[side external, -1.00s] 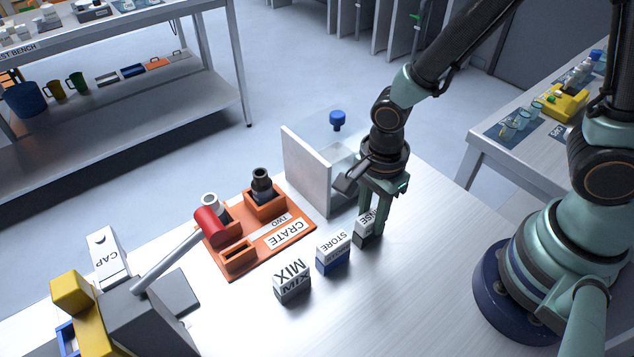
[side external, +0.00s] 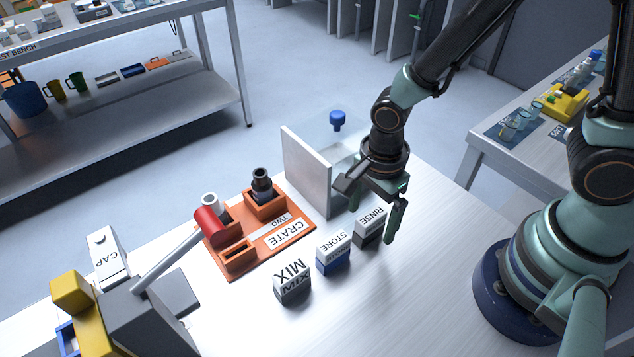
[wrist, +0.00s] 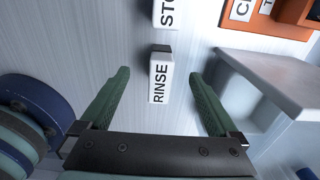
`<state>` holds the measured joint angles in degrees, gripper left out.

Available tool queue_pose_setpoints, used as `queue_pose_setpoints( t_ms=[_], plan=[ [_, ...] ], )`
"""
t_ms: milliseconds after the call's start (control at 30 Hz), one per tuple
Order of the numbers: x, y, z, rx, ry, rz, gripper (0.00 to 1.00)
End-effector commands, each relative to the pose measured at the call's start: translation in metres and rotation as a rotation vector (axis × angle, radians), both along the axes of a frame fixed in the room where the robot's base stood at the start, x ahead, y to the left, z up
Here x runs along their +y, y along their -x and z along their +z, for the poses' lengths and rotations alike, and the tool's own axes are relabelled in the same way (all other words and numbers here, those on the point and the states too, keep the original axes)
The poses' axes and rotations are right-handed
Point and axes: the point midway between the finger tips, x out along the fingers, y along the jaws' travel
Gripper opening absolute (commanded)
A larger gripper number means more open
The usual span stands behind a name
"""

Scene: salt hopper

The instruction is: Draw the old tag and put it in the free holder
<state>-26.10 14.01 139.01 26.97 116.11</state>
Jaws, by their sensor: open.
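A white RINSE tag (side external: 371,218) stands on a dark base on the table. In the wrist view the RINSE tag (wrist: 160,80) lies between my fingers. My gripper (side external: 373,225) is open, with one finger on each side of the RINSE piece and a gap to it in the wrist view (wrist: 160,75). A STORE tag (side external: 334,240) on a blue base and a MIX tag (side external: 290,272) on a grey base stand to the left in a row. I cannot tell which tag is the old one or which holder is free.
An upright pale panel (side external: 305,170) stands close behind my gripper. An orange CRATE TWO tray (side external: 228,272) with holders lies left of it. A grey machine with a red-ended lever (side external: 207,228) is at front left. Table right of the row is clear.

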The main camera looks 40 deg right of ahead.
Motion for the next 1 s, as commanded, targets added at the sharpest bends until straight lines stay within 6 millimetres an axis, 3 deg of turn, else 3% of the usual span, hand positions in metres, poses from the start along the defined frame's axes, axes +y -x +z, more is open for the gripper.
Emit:
queue_pose_setpoints(
  t_ms=[1000],
  plan=[
    [0.0, 0.0, 0.04, -0.002, -0.001, 0.0, 0.96]
  ],
)
